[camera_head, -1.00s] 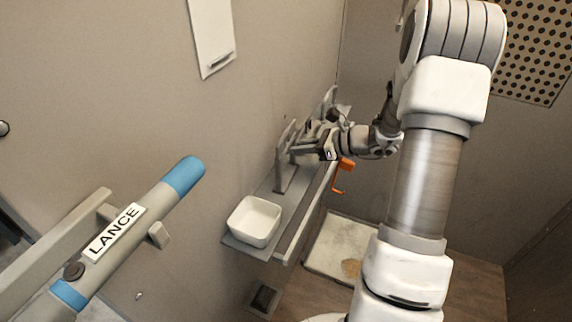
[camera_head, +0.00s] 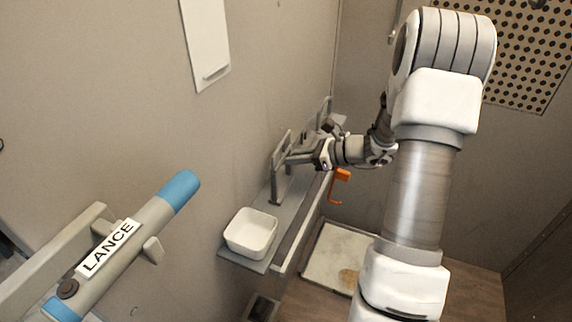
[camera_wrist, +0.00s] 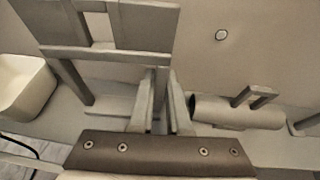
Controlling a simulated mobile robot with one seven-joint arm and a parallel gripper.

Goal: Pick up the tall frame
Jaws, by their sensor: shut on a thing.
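The tall frame (camera_head: 274,178) is grey and stands upright on the narrow grey shelf along the wall. In the wrist view the tall frame (camera_wrist: 105,57) fills the upper left, with a crossbar and thin legs. My gripper (camera_head: 290,158) reaches it from the right in the head view. In the wrist view my gripper (camera_wrist: 162,98) is shut on the frame's right-hand upright, which is mostly hidden between the fingers. The frame's foot appears to rest on the shelf; any small gap there cannot be made out.
A white bowl (camera_head: 251,232) sits at the shelf's near end. An orange hooked part (camera_head: 340,184) hangs at the shelf's front. A grey cylinder (camera_wrist: 235,113) lies right of my fingers. The blue-ended lance (camera_head: 130,240) is mounted at lower left.

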